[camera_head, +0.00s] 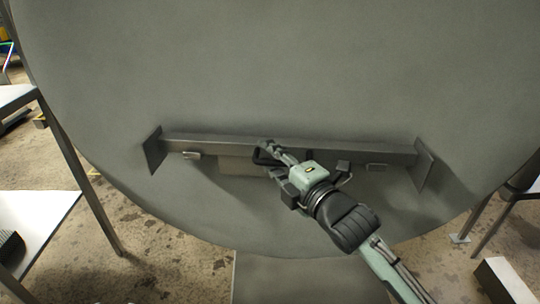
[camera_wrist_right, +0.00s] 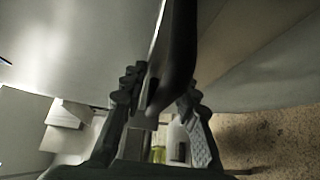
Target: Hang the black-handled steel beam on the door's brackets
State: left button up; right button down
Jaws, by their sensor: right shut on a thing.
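The steel beam (camera_head: 340,151) lies level across the lower part of the large grey door (camera_head: 270,70), with a flat plate at each end. My right gripper (camera_head: 268,155) is shut on the beam's black handle near its middle; the dark handle (camera_wrist_right: 175,60) shows between the fingers (camera_wrist_right: 160,105) in the right wrist view. The small left bracket (camera_head: 192,155) and right bracket (camera_head: 377,167) show just below the beam's lower edge. I cannot tell whether the beam rests on them. My left gripper is not in view.
A metal table (camera_head: 45,215) stands at the left. A table leg (camera_head: 478,222) and a pale box (camera_head: 503,281) are at the lower right. A grey block (camera_head: 300,278) stands below the door. The stained floor (camera_head: 165,245) is bare at lower left.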

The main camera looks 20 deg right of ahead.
jog(key=shift+r, duration=0.2)
jog(key=c, duration=1.1)
grip_release()
jog(key=shift+o, duration=0.2)
jog(key=shift+f, duration=0.4)
jog(key=v, duration=0.7)
jog(key=shift+s+r, duration=0.2)
jog(key=shift+s, duration=0.15)
